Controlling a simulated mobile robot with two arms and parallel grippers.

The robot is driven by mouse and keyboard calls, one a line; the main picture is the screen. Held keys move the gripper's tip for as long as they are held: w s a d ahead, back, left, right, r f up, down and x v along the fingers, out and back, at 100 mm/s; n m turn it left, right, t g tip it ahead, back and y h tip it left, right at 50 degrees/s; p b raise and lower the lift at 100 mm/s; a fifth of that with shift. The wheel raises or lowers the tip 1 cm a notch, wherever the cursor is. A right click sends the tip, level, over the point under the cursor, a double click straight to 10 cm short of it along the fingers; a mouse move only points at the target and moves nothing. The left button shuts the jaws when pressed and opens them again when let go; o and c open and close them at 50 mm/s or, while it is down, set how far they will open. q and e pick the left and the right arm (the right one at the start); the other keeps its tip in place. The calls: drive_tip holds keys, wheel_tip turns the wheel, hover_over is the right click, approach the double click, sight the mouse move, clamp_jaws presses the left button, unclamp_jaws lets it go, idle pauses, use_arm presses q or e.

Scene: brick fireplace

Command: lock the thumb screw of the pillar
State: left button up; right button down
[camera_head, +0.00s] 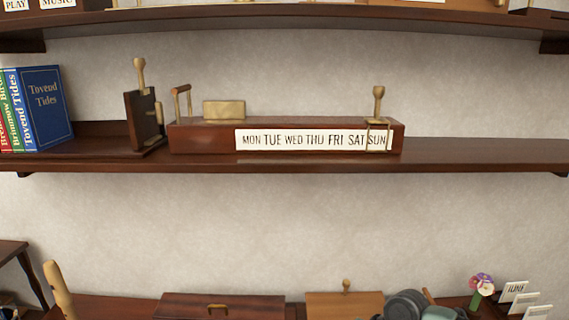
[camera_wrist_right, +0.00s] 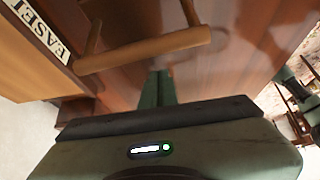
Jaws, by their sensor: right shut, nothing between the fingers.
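No part is plainly marked as the pillar or its thumb screw. A dark upright wooden block (camera_head: 143,119) stands on the middle shelf with a pale wooden knob (camera_head: 139,72) on top and a small pale fitting on its side. My right gripper (camera_wrist_right: 160,88) shows in the right wrist view, its green fingers together and empty. It points at a glossy brown wooden surface (camera_wrist_right: 215,75), below a wooden bar handle (camera_wrist_right: 145,48); I cannot tell whether it touches.
A long box with weekday names (camera_head: 200,138) sits on the middle shelf (camera_head: 480,150), beside books (camera_head: 45,105). Below are a dark box with a handle (camera_head: 190,304), a lighter knobbed box (camera_head: 322,304) and flowers (camera_head: 482,283). An "EASEL" label (camera_wrist_right: 40,30) is near my right gripper.

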drive_tip(key=shift+f+b, duration=0.55)
drive_tip(key=shift+f, duration=0.45)
idle(0.9)
drive_tip(key=shift+s+f, duration=0.15)
idle(0.8)
